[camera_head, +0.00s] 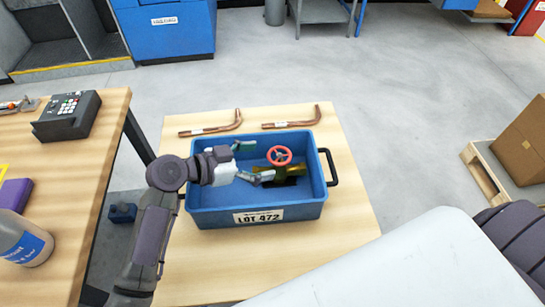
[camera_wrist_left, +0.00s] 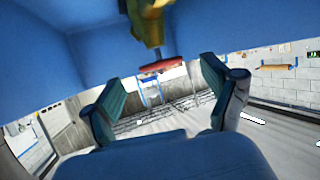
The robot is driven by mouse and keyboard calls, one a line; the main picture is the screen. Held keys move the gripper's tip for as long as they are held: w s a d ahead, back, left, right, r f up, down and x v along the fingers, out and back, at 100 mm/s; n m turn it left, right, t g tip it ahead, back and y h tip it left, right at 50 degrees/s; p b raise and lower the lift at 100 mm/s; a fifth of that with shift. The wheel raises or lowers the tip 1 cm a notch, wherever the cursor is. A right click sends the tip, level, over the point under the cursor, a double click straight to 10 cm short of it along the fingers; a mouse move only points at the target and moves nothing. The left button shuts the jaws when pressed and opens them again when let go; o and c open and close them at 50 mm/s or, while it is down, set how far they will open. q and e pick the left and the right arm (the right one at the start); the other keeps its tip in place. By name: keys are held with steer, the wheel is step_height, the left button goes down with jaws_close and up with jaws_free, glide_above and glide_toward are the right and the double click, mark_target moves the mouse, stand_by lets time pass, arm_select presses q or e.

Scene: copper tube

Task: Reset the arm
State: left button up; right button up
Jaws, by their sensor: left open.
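My left gripper (camera_head: 252,161) is open over the left part of the blue bin (camera_head: 262,217), its two fingers apart with nothing between them in the head view. In the left wrist view my left gripper (camera_wrist_left: 165,100) also shows spread fingers. A red handwheel (camera_head: 279,155) on a dark yellow body (camera_head: 293,178) is in the bin, just right of the fingertips. The red wheel (camera_wrist_left: 160,65) and yellow body (camera_wrist_left: 147,22) also show beyond the fingers in the wrist view. I cannot tell whether a fingertip touches it. My right gripper is not in view.
Two bent copper tubes (camera_head: 212,128) (camera_head: 291,123) lie behind the bin on the wooden table (camera_head: 345,210). A side table (camera_head: 70,165) at left holds a keypad device (camera_head: 67,115) and a bottle (camera_head: 22,243). A cardboard box (camera_head: 524,143) stands at right. Open floor lies beyond.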

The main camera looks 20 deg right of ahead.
arm_select(q)
steer(key=shift+v, duration=0.8)
